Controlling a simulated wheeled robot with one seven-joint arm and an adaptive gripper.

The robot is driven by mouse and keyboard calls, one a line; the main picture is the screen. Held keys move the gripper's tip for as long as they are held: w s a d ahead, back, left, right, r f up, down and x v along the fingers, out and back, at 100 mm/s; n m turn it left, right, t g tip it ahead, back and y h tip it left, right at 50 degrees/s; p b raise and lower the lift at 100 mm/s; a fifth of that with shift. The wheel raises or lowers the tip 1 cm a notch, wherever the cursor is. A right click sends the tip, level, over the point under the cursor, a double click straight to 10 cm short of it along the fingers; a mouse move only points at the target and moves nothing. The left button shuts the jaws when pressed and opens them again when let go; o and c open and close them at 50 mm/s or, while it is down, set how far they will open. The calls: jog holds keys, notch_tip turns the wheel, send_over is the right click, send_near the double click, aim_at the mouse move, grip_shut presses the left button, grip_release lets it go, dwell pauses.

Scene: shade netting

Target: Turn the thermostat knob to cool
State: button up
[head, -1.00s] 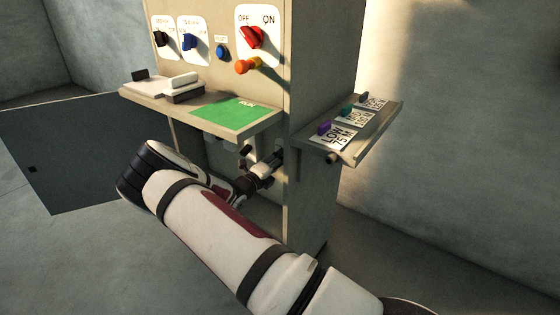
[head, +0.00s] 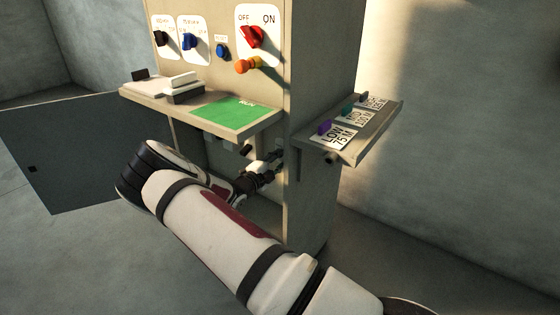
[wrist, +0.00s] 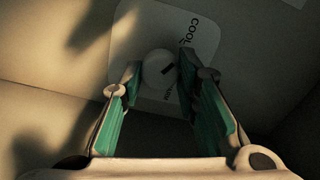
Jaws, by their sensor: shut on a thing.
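In the head view my gripper (head: 268,174) is under the front shelf, beside the right post, and the knob cannot be made out.
Above is a panel with a red OFF/ON switch (head: 252,38), an orange knob (head: 247,65) and blue controls. The front shelf (head: 150,92) with a green RUN area overhangs my gripper. A side shelf (head: 350,146) with labelled cards juts out right.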

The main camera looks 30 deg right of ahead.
dwell(0.3)
jog(key=o, duration=1.2)
jog(key=shift+c, duration=0.2)
jog(key=shift+a, duration=0.1)
jog(key=v, duration=1.2)
